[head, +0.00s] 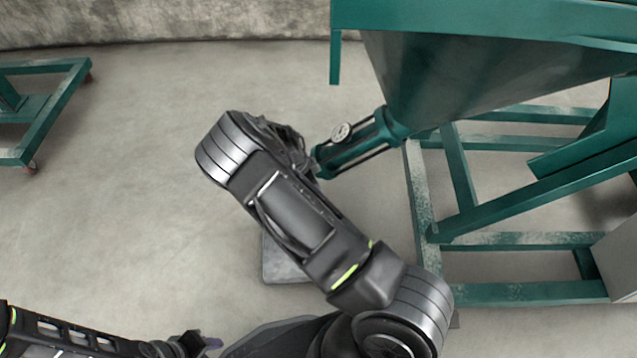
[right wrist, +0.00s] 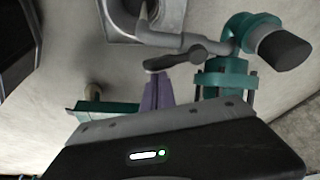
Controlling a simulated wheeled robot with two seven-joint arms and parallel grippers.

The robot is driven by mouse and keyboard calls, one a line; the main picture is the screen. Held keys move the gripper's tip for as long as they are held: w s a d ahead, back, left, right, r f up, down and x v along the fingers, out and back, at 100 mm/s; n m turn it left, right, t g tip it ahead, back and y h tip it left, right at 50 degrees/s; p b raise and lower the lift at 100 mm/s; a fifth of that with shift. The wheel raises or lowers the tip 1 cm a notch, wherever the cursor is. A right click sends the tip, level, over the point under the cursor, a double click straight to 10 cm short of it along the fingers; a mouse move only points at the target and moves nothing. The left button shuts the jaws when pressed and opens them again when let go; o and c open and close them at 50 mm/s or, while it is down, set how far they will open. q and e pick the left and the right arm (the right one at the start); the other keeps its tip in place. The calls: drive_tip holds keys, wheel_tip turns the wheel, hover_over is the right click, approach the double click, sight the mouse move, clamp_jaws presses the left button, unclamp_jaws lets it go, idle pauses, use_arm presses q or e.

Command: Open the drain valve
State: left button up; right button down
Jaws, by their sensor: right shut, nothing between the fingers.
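The green drain pipe (head: 350,155) runs down from the big green cone hopper (head: 470,75). In the right wrist view, a dark lever (right wrist: 188,58) sits beside the green pipe elbow (right wrist: 240,32) and its dark round outlet (right wrist: 282,49). My right gripper (head: 298,152) is beside the lower end of the pipe, mostly hidden behind my wrist. In the right wrist view its purple fingers (right wrist: 156,88) are together and empty, with their tips close to the lever's left end; I cannot tell if they touch. My left gripper (head: 205,343) is low at the left, away from the pipe.
A round gauge (head: 341,132) is on the pipe. The hopper's green frame (head: 465,215) fills the right side. Another green wheeled frame (head: 45,110) stands at the far left. A grey flat object (head: 284,268) lies on the floor.

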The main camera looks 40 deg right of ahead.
drive_tip(key=a+m, duration=0.1)
drive_tip(key=m+g, duration=0.1)
drive_tip(key=m, duration=0.1)
drive_tip(key=shift+w+a, duration=0.1)
drive_tip(key=shift+a, duration=0.25)
use_arm(q)
drive_tip(key=shift+w+a+f+b, duration=0.1)
drive_tip(key=shift+f+b, duration=0.2)
drive_tip(key=shift+f, duration=0.05)
use_arm(e)
drive_tip(key=shift+w+a, duration=0.1)
drive_tip(key=shift+a, duration=0.3)
drive_tip(key=shift+w+a, duration=0.1)
drive_tip(key=shift+a, duration=0.05)
use_arm(q)
drive_tip(key=shift+r, duration=0.1)
use_arm(e)
drive_tip(key=shift+r, duration=0.1)
